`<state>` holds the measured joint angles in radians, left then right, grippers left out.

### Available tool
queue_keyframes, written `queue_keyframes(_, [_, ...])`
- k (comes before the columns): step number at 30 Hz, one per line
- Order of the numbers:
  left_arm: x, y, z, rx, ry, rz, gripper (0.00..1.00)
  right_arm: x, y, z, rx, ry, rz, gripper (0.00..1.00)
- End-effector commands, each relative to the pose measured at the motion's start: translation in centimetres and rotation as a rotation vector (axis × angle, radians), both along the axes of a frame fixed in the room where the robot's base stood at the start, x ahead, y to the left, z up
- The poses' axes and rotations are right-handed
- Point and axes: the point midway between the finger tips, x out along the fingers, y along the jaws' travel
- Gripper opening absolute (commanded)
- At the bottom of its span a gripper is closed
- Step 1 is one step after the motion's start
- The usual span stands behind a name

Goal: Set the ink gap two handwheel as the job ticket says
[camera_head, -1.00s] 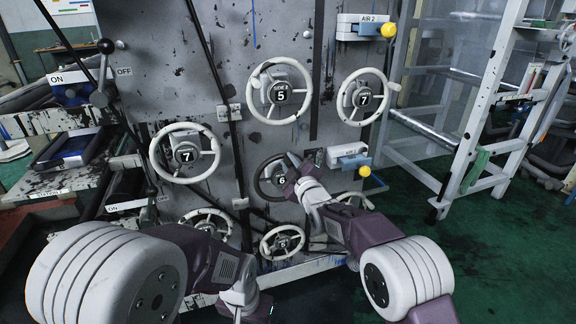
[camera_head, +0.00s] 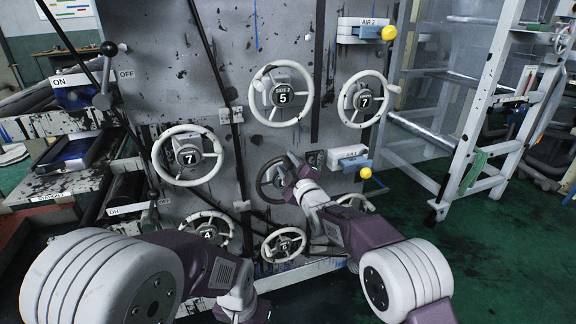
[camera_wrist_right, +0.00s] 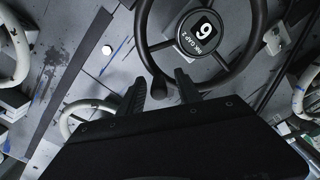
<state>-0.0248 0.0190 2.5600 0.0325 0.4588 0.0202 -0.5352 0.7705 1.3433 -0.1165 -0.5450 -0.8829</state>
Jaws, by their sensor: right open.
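The dark-rimmed handwheel, marked 6 and INK GAP 2 on its hub (camera_wrist_right: 204,29), fills the top of the right wrist view. In the head view its rim (camera_head: 260,186) shows on the panel, partly hidden by my right gripper (camera_head: 289,164). In the right wrist view my right gripper (camera_wrist_right: 159,83) is open. Its two fingers stand either side of a dark knob (camera_wrist_right: 160,86) at the rim's near edge; I cannot tell whether they touch it. I can read no job ticket.
White handwheels surround the dark one: 7 (camera_head: 188,157) at left, SIDE 2 5 (camera_head: 283,94) above, another 7 (camera_head: 363,100) at upper right, and 4 (camera_head: 209,232) and 5 (camera_head: 284,244) below. A yellow-knobbed lever (camera_head: 365,173) sits close right of my right gripper.

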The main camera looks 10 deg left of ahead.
Motion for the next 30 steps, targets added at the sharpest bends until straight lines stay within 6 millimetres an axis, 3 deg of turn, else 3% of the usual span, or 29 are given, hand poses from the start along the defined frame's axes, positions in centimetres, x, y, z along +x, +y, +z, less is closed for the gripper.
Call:
queue_keyframes(10, [0.0, 0.0, 0.1, 0.0, 0.0, 0.0, 0.36, -0.5, -0.4, 0.1, 0.001, 0.001, -0.001, 0.41])
queue_keyframes(24, [0.0, 0.0, 0.8, 0.0, 0.0, 0.0, 0.36, -6.6, -4.5, 0.1, 0.001, 0.001, -0.001, 0.41])
queue_keyframes(30, [0.0, 0.0, 0.9, 0.0, 0.0, 0.0, 0.36, -7.5, -5.1, 0.0, 0.0, -0.001, -0.001, 0.41])
